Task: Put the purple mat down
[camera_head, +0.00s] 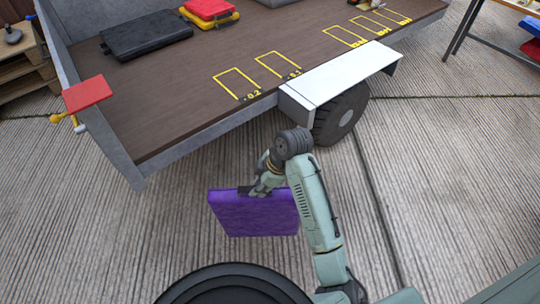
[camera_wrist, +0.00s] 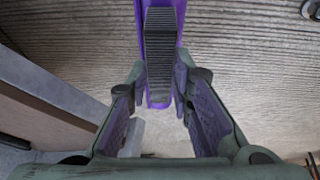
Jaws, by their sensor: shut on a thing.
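The purple mat (camera_head: 256,214) is a flat square slab with a dark handle strip on its top edge. It hangs on edge above the concrete, in front of the trailer. My gripper (camera_head: 262,188) is shut on the mat at that top edge. In the wrist view my gripper (camera_wrist: 160,110) has its fingers on either side of a black ribbed handle (camera_wrist: 161,55), with the purple mat (camera_wrist: 158,101) showing as a narrow strip behind it. The lower part of the mat is hidden in the wrist view.
The trailer bed (camera_head: 190,85) has yellow outlined spots, with free brown floor in the middle. On it lie a black case (camera_head: 146,35) and a red and yellow stack (camera_head: 209,11). A white fender (camera_head: 345,72) covers the wheel (camera_head: 342,115). A red plate (camera_head: 87,93) sits at the trailer corner.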

